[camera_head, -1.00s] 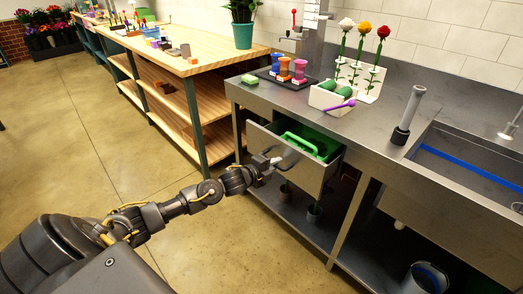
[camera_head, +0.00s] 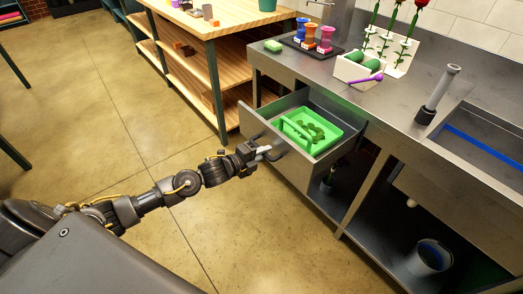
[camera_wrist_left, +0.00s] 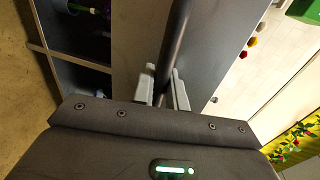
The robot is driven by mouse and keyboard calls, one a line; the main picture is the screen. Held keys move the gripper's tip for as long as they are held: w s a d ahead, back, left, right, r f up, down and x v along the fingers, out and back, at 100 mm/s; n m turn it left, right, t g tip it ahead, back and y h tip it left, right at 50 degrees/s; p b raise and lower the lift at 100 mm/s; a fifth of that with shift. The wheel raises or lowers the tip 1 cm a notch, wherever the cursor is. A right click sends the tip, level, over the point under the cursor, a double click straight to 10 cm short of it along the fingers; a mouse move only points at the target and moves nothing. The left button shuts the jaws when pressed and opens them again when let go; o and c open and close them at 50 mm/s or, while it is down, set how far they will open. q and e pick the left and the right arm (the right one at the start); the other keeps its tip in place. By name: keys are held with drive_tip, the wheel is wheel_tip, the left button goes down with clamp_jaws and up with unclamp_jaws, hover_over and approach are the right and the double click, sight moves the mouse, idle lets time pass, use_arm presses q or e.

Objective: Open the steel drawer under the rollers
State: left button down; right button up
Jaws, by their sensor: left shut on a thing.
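The steel drawer (camera_head: 292,172) under the counter stands pulled out, its inside showing from above. A green tray (camera_head: 330,128) with a green handle and dark green leafy bits lies in it. My left gripper (camera_head: 264,152) is shut on the drawer's dark bar handle (camera_head: 279,151) at the front panel. In the left wrist view the handle (camera_wrist_left: 178,40) runs between the two grey fingers (camera_wrist_left: 163,92). Green rollers (camera_head: 356,82) sit in a white holder on the counter above the drawer. My right gripper is not in view.
The steel counter (camera_head: 300,72) carries colored cups (camera_head: 307,35), flowers in a white stand (camera_head: 392,42) and a grey upright tool (camera_head: 438,95). A wooden shelf bench (camera_head: 190,65) stands at the back left. A bucket (camera_head: 430,257) is under the counter. Floor left of the drawer is clear.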

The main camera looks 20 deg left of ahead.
use_arm(q)
drive_tip(key=c, duration=1.5)
unclamp_jaws()
drive_tip(key=v, duration=1)
drive_tip(key=shift+s+a+b, duration=0.2)
drive_tip(key=shift+s+b, duration=0.15)
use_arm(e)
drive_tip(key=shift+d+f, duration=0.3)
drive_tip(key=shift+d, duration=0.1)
